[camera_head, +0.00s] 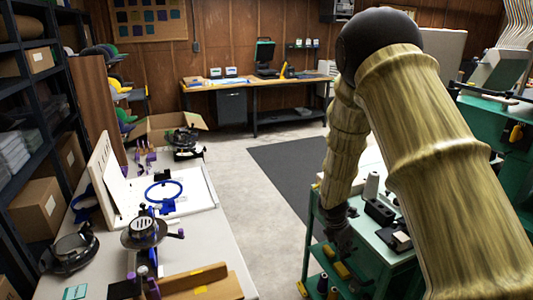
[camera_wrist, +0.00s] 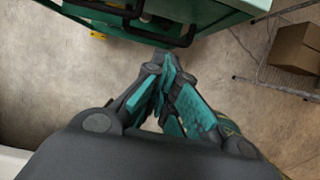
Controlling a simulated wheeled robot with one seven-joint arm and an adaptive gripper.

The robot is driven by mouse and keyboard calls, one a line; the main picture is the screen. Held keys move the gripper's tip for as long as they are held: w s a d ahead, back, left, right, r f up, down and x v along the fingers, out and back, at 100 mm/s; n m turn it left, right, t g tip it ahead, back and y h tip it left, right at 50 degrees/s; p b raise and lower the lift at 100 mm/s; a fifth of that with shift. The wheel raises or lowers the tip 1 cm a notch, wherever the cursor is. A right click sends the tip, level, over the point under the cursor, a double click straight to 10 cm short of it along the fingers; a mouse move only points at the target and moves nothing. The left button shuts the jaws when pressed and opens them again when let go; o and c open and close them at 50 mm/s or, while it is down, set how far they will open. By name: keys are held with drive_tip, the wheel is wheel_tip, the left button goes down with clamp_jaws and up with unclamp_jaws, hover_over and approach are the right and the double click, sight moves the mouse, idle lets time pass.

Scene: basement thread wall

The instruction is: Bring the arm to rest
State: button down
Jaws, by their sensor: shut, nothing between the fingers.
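My arm, in a tan ribbed cover, fills the right of the head view and bends down from a dark joint at the top. My gripper (camera_head: 341,240) hangs low at its end, in front of the green cart (camera_head: 383,268). In the wrist view my gripper (camera_wrist: 168,68) has dark fingers with teal pads, brought together at the tips. It is shut and holds nothing. It points down over the concrete floor (camera_wrist: 240,75), close to the green cart's edge (camera_wrist: 215,12).
Shelves with boxes line the left wall. A desk (camera_head: 262,95) stands at the back. Floor and a dark mat (camera_head: 288,165) lie clear in the middle.

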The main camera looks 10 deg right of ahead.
drive_tip(key=s+a+f+m+y, duration=0.1)
drive_tip(key=s+a+f+m, duration=0.2)
drive_tip(key=s+f, duration=0.3)
drive_tip(key=s+a+f+m+g+y, duration=0.1)
drive_tip(key=s+a+f+m+y, duration=0.15)
drive_tip(key=s+f, duration=0.4)
drive_tip(key=s+a+f+m, duration=0.3)
drive_tip(key=s+f+m, duration=0.15)
drive_tip(key=s, duration=0.25)
drive_tip(key=s+a+f+m, duration=0.1)
drive_tip(key=s+f+m, duration=0.1)
drive_tip(key=s, duration=0.5)
drive_tip(key=s+a+f+m, duration=0.1)
drive_tip(key=s+m, duration=0.4)
drive_tip(key=s, duration=0.3)
drive_tip(key=s+a+f+m, duration=0.1)
drive_tip(key=s+m, duration=0.3)
drive_tip(key=s, duration=0.4)
drive_tip(key=shift+f, duration=0.85)
